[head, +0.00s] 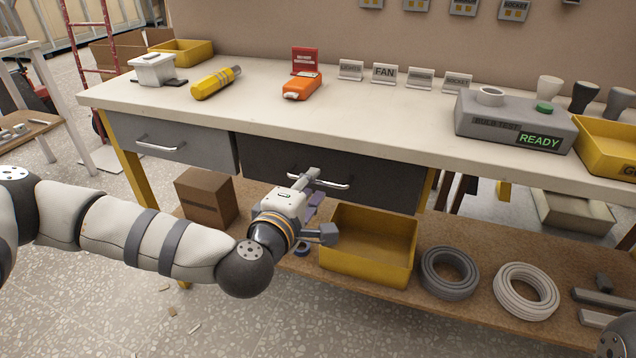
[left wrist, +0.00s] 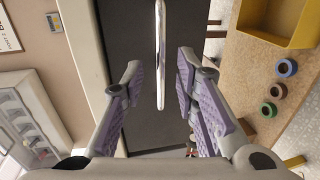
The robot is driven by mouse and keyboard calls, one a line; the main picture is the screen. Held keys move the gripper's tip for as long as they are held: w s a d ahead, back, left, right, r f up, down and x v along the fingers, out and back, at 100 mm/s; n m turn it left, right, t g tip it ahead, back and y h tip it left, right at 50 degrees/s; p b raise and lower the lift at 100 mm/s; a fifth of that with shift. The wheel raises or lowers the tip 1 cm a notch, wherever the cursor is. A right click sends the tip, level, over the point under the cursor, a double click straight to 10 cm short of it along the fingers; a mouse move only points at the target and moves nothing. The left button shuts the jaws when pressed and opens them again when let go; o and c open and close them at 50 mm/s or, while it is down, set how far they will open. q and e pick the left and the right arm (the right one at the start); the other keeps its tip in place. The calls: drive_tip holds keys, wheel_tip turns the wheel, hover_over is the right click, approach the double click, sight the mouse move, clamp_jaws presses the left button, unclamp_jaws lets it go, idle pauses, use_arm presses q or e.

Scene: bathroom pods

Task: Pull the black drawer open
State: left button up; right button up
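The black drawer (head: 380,186) is set under the workbench top, and its front looks flush with the frame. Its silver bar handle (head: 335,184) runs along the front. My left gripper (head: 317,206) is at the drawer front, near the left part of the handle. In the left wrist view the gripper (left wrist: 160,80) is open, with purple pads on both fingers. The handle (left wrist: 160,45) lies between the two fingertips there, with a gap on each side. The drawer front (left wrist: 125,40) fills the middle of that view. My right gripper is not in view.
A grey drawer (head: 180,143) is to the left. Below are a cardboard box (head: 206,197), a yellow bin (head: 368,246) and cable coils (head: 449,272) on the lower shelf. An orange tool (head: 302,86) and a grey test box (head: 512,121) stand on the bench top.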

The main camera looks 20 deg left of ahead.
sight(315, 182)
use_arm(q)
drive_tip(key=shift+w+d+f, duration=0.1)
drive_tip(key=shift+w+f, duration=0.1)
drive_tip(key=shift+w, duration=0.6)
drive_tip(key=shift+w+d+f, duration=0.1)
drive_tip(key=shift+w+f, duration=0.05)
drive_tip(key=shift+w, duration=0.6)
drive_tip(key=shift+c, duration=0.6)
clamp_jaws()
